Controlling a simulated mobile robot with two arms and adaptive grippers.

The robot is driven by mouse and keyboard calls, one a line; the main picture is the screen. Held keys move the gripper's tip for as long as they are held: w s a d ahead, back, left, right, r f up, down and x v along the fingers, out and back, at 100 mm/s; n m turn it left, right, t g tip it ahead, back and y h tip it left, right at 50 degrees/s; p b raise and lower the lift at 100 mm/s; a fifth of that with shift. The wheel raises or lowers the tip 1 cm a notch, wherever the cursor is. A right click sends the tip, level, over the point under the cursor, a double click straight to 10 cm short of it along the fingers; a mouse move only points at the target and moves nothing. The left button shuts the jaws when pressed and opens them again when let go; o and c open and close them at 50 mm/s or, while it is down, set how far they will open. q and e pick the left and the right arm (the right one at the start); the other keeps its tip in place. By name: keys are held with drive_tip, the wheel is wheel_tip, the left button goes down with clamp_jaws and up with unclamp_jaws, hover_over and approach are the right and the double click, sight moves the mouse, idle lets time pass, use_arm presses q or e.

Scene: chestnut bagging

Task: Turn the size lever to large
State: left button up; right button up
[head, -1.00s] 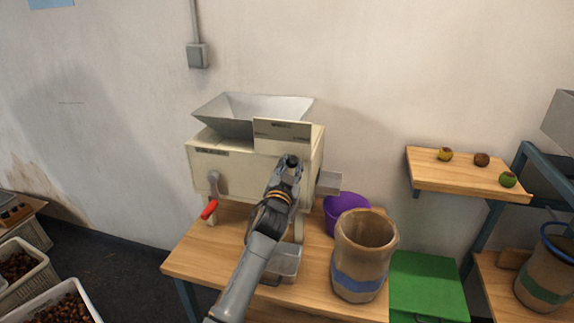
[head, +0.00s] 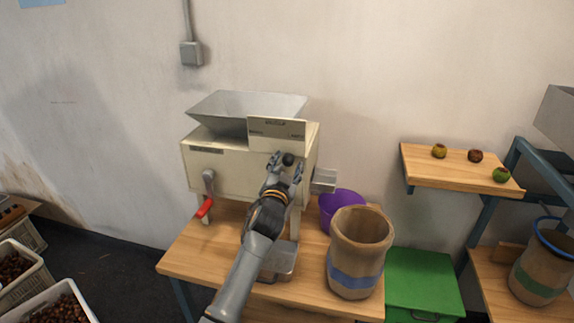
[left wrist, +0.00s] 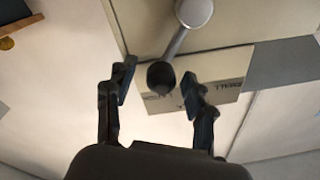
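The cream sorting machine (head: 225,170) stands on the wooden table. Its size lever is a silver rod (left wrist: 182,38) ending in a black ball knob (left wrist: 161,76); the knob also shows in the head view (head: 288,159), below the right part of the label plate (head: 277,127). In the left wrist view the plate (left wrist: 225,97) is upside down, with "SMALL" readable at right and another word partly hidden behind the knob. My left gripper (left wrist: 163,88) is open, its fingers on either side of the knob with gaps showing. My right gripper is out of view.
A red-handled crank (head: 205,206) hangs at the machine's front left. A metal tray (head: 280,258) lies below my left arm. A purple bucket (head: 333,207) and a burlap sack (head: 357,262) stand on the right.

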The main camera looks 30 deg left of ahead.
use_arm(q)
drive_tip(key=shift+s, duration=0.1)
drive_tip(key=v, duration=1.2)
